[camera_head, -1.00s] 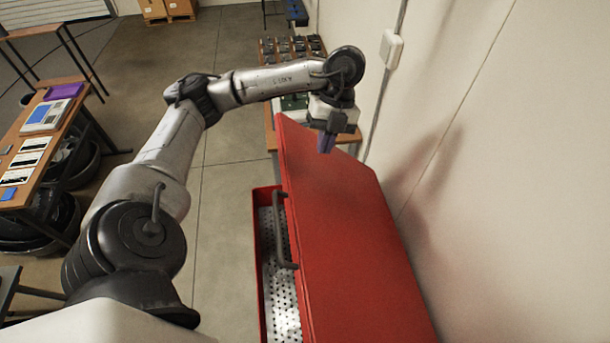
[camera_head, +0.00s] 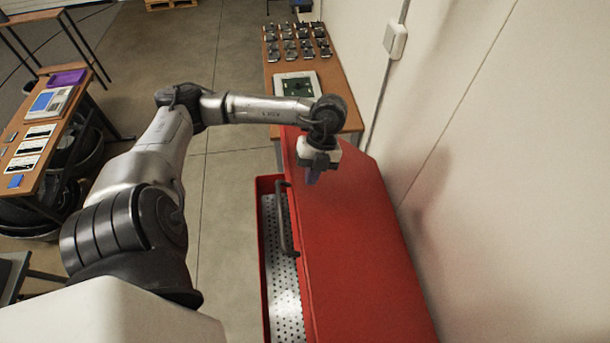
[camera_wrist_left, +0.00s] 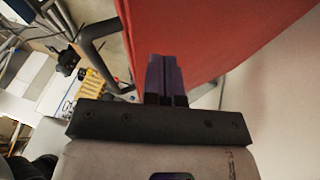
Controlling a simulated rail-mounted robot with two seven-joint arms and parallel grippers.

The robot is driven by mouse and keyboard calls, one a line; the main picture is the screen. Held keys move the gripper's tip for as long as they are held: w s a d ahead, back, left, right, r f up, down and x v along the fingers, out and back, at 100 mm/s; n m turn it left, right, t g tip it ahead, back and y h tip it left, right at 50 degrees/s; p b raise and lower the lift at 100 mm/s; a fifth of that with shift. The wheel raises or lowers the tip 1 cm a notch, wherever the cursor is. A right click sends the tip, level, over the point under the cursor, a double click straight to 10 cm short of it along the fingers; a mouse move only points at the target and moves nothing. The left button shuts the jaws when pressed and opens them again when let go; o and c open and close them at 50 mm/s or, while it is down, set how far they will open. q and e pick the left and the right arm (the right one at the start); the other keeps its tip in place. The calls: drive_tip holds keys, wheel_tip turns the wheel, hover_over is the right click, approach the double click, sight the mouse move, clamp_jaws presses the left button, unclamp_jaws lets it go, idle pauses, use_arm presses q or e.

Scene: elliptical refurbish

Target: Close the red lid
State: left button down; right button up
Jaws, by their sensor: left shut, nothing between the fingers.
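The red lid (camera_head: 350,240) belongs to a long red box (camera_head: 265,270) and is partly open. Its left side stands over the box, and a strip of the perforated metal inside (camera_head: 282,270) shows along the left. A dark handle (camera_head: 284,220) runs along the lid's left edge. My left gripper (camera_head: 313,177) is over the far part of the lid, its purple fingers pointing down. In the left wrist view the fingers (camera_wrist_left: 165,75) are together and empty, close to the red lid (camera_wrist_left: 210,35); I cannot tell whether they touch it. My right gripper is not in view.
A wooden table (camera_head: 350,110) with a green board (camera_head: 298,87) and several small dark parts stands beyond the box. A wall (camera_head: 490,180) runs along the right. Another table (camera_head: 30,150) stands at left. Clear floor (camera_head: 225,200) lies left of the box.

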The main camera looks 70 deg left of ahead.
use_arm(q)
drive_tip(key=shift+s+a+f+p, duration=0.15)
drive_tip(key=shift+s+f+p, duration=0.3)
drive_tip(key=shift+s+f, duration=0.3)
drive_tip(key=shift+f, duration=0.2)
